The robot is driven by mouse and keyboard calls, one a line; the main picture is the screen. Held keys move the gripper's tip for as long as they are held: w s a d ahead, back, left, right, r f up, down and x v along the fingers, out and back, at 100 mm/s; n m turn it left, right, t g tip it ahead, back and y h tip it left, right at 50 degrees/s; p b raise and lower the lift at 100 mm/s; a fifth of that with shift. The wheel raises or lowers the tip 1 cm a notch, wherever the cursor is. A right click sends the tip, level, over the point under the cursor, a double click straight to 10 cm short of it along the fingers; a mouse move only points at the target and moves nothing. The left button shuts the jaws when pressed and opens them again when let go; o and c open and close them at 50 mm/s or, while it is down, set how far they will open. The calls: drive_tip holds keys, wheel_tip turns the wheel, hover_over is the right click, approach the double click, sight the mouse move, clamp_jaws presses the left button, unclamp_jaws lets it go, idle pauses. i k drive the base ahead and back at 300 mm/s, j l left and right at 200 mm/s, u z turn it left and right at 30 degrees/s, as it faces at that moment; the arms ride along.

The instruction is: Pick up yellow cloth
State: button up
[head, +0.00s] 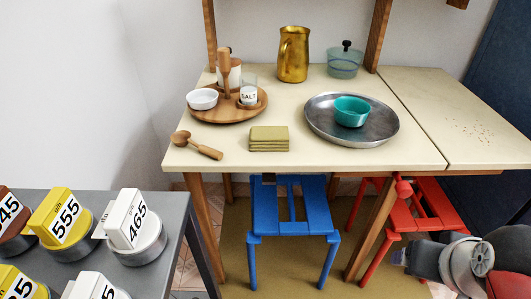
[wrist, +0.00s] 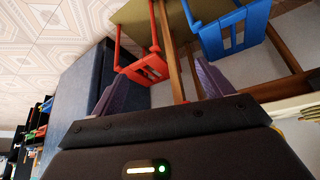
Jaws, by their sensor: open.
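The yellow cloth (head: 269,138) lies folded in a flat, layered stack near the front edge of the cream table, right of a wooden spoon.
The cream table (head: 310,163) also holds a wooden tray (head: 205,116), wooden spoon (head: 197,146), gold pitcher (head: 294,54), glass pot (head: 345,62) and metal plate (head: 318,126) with a teal bowl (head: 351,110). Blue stool (head: 290,212) and red stool (head: 425,215) stand below.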

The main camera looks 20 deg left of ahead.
sight(261, 138)
drive_tip(key=i+u, duration=0.1)
drive_tip(key=u, duration=1.35)
drive_tip(key=i+l+u, duration=0.1)
drive_tip(key=l, duration=0.25)
drive_tip(key=i, duration=0.1)
